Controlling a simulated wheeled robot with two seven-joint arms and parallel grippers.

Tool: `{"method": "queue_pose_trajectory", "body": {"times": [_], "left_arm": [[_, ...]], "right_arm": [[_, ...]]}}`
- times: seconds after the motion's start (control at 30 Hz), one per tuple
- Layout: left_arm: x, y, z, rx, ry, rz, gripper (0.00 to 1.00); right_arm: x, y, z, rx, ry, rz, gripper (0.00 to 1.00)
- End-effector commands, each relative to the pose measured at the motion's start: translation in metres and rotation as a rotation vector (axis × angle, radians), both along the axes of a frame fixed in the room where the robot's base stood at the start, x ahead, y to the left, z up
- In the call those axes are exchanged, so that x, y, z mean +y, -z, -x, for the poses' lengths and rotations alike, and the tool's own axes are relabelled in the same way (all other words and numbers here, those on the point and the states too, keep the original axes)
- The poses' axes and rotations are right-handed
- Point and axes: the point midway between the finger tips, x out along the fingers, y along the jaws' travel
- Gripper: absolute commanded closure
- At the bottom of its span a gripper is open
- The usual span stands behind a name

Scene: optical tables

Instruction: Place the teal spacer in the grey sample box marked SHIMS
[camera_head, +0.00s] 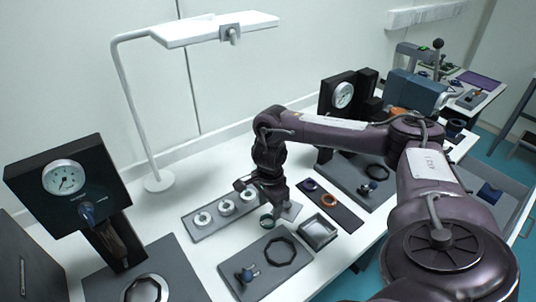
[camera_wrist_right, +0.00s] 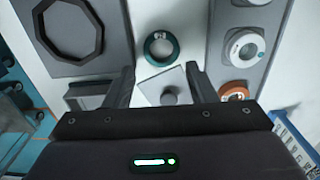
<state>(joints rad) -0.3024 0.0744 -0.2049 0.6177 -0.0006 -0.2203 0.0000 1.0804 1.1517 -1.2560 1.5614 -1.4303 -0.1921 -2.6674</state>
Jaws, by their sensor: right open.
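The teal spacer (camera_head: 263,224) is a ring lying on the white table, between the plate with the black octagon and the tray of white rings. It shows whole in the right wrist view (camera_wrist_right: 147,52), just beyond my fingertips. My left gripper is not in view.
A tray with white rings (camera_head: 202,219) lies left of the gripper. A grey plate (camera_head: 268,265) with an octagon and a knob lies in front. A dark mat (camera_head: 345,217) holds an orange ring. A lamp (camera_head: 158,181) and gauge stand (camera_head: 65,178) rise at the left.

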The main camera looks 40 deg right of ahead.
Motion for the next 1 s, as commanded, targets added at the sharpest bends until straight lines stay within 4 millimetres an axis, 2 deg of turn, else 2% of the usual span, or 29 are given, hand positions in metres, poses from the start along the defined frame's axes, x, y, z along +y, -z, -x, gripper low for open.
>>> {"method": "queue_pose_trajectory", "body": {"times": [0.23, 0.4, 0.63, 0.67, 0.87, 1.0], "left_arm": [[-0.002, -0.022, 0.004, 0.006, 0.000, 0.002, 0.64], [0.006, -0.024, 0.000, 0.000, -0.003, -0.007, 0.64], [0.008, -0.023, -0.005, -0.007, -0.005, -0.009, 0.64], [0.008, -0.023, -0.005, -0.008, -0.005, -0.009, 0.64], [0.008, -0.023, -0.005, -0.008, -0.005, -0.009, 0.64], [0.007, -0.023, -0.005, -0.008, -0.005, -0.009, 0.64]], "right_arm": [[0.003, 0.031, -0.001, 0.006, 0.001, 0.000, 0.49], [0.002, 0.051, -0.001, 0.002, 0.001, 0.000, 0.49], [0.002, 0.055, -0.002, 0.000, 0.002, 0.000, 0.49], [0.002, 0.055, -0.002, 0.000, 0.002, 0.000, 0.50], [0.002, 0.054, -0.002, 0.000, 0.002, 0.000, 0.77], [0.002, 0.054, -0.002, -0.001, 0.002, 0.000, 0.81]]}}
